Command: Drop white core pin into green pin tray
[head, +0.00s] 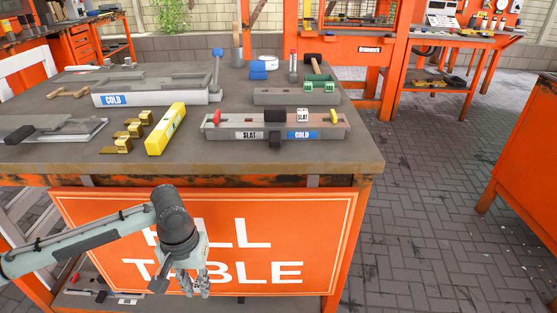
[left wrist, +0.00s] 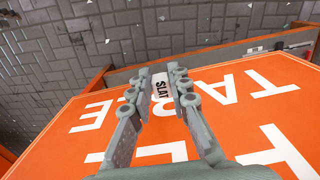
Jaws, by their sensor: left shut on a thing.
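My left gripper (head: 195,287) hangs low in front of the table's orange front panel, fingers pointing down. The pin cannot be made out in the head view. The green pin tray (head: 318,84) appears to be the small green piece toward the right back of the tabletop, well above and apart from the gripper. My right gripper is not in view.
A grey mould (head: 220,131) with SLAT and COLD labels, topped by red, black, white and yellow pieces, lies near the table's front right. A yellow bar (head: 165,130) and brass blocks (head: 124,137) lie left of it. The table edge (head: 190,172) stands above my gripper.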

